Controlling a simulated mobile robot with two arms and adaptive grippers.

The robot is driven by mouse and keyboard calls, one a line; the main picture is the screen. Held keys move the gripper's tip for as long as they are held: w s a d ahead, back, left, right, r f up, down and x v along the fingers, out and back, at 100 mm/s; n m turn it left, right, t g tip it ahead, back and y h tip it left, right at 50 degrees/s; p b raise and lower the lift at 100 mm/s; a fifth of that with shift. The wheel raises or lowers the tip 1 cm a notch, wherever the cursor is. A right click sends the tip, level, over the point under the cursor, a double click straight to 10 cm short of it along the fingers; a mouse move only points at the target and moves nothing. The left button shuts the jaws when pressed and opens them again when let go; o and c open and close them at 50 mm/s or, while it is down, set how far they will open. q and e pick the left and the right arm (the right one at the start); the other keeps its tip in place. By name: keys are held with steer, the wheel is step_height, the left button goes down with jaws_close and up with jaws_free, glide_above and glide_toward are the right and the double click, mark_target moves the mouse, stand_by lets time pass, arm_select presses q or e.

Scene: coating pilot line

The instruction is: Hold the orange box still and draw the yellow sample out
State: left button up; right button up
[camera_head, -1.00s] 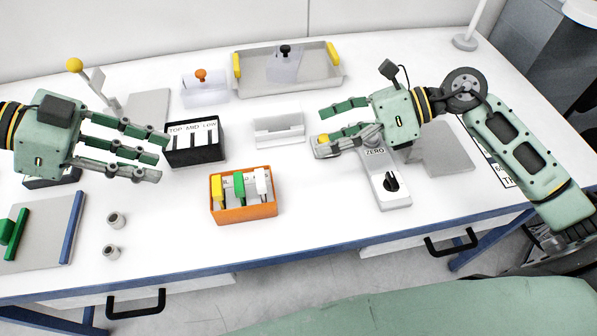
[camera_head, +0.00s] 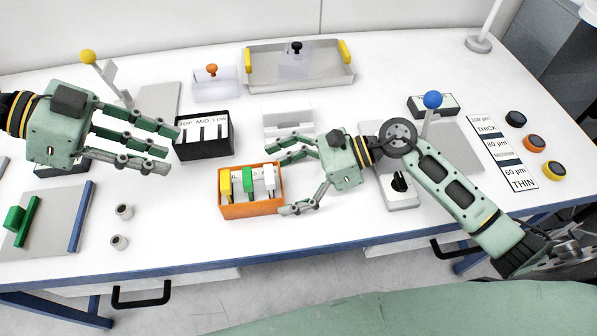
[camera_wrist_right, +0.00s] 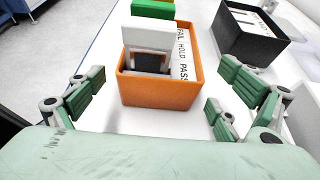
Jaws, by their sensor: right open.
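The orange box (camera_head: 252,209) stands on the white table near its front edge, with yellow, green and white samples upright in it. The yellow sample (camera_head: 225,184) is in the left part of the box; the green sample (camera_head: 248,182) is in the middle and the white one (camera_head: 269,178) at the right. My right gripper (camera_head: 276,182) is open at the box's right end, with fingers on both sides of that end. In the right wrist view the box (camera_wrist_right: 160,92) lies between the spread fingers, apart from them. My left gripper (camera_head: 172,143) is open and empty, left of the black rack.
The black rack (camera_head: 204,146) labelled TOP MID LOW stands behind the orange box. Two small grey cups (camera_head: 122,226) stand to the left. A white holder (camera_head: 288,117) is behind my right gripper. The table in front of the box is clear.

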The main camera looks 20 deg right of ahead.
steer(key=shift+x, duration=1.15)
steer(key=c, duration=1.4)
steer(key=shift+o, duration=0.2)
steer(key=o, duration=1.3)
steer(key=shift+o, duration=0.2)
steer(key=shift+d, duration=0.1)
